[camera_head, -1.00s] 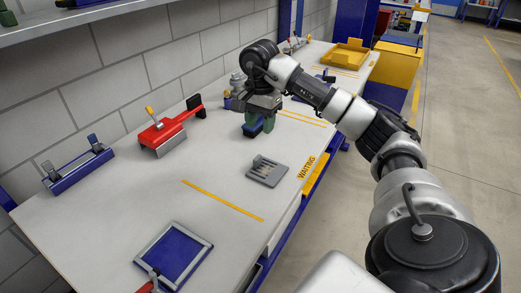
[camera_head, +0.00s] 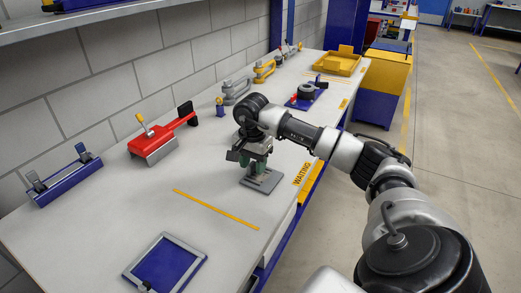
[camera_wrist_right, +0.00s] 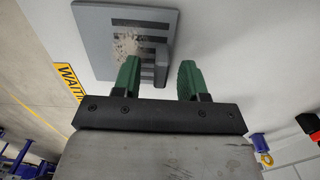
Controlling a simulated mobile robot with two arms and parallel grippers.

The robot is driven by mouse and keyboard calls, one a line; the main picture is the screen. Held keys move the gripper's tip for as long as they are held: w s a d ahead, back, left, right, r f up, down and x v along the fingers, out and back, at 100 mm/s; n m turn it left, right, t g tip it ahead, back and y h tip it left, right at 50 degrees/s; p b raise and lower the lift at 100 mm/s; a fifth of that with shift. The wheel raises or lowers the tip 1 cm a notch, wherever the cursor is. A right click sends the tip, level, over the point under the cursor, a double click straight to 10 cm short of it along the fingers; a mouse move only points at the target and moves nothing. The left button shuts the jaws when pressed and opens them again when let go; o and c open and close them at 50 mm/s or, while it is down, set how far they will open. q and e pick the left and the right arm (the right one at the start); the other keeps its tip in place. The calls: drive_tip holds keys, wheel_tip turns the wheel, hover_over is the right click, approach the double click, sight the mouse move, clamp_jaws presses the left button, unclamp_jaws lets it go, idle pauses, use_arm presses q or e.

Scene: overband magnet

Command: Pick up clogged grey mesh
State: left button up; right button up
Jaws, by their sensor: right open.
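The clogged grey mesh (camera_head: 263,179) lies flat on the bench near its front edge. In the right wrist view the mesh (camera_wrist_right: 92,28) shows dark slots, a pale speckled clog and a raised grey block at one edge. My right gripper (camera_head: 256,174) is just above the mesh and partly hides it in the head view. Its green fingers (camera_wrist_right: 158,72) are open, with the raised block between or just beyond their tips; contact cannot be told. My left gripper is not in view.
The bench (camera_head: 110,215) is clear around the mesh. A blue framed panel (camera_head: 165,266) lies at the near end. A red tool (camera_head: 160,138) and a blue clamp fixture (camera_head: 64,176) stand by the wall. A yellow tray (camera_head: 337,63) sits at the far end.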

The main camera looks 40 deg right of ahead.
drive_tip(key=shift+f, duration=0.2)
clamp_jaws()
drive_tip(key=shift+r, duration=0.15)
